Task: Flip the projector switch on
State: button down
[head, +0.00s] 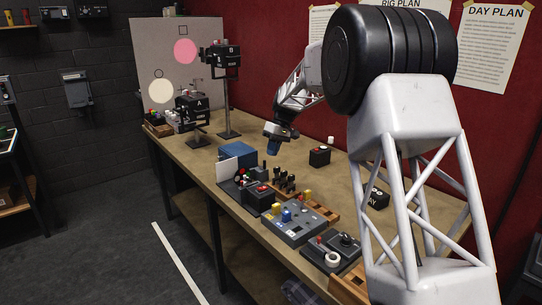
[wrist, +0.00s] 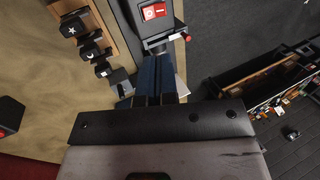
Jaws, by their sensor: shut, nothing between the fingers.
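A red rocker switch (wrist: 154,12) with white marks sits on a dark box at the top of the wrist view. In the head view a dark box with a red top (head: 259,193) stands at the bench's front edge; I cannot tell whether it is the same one. My gripper (head: 278,140) points down above the bench, with shut, empty blue fingers (wrist: 159,80). In the wrist view the fingertips lie just below the switch in the picture; contact cannot be told. Two projectors, marked A (head: 192,104) and B (head: 222,58), stand at the far end.
A grey panel (head: 297,228) with yellow and blue controls, a blue box (head: 237,154) and a joystick box (head: 331,250) crowd the bench's front. Star and moon blocks (wrist: 88,45) stand on a wooden rack. A backboard (head: 170,62) carries pink and cream discs. The bench's back has free room.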

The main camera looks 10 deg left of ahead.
aim_at(261, 188)
jog(key=x, duration=1.3)
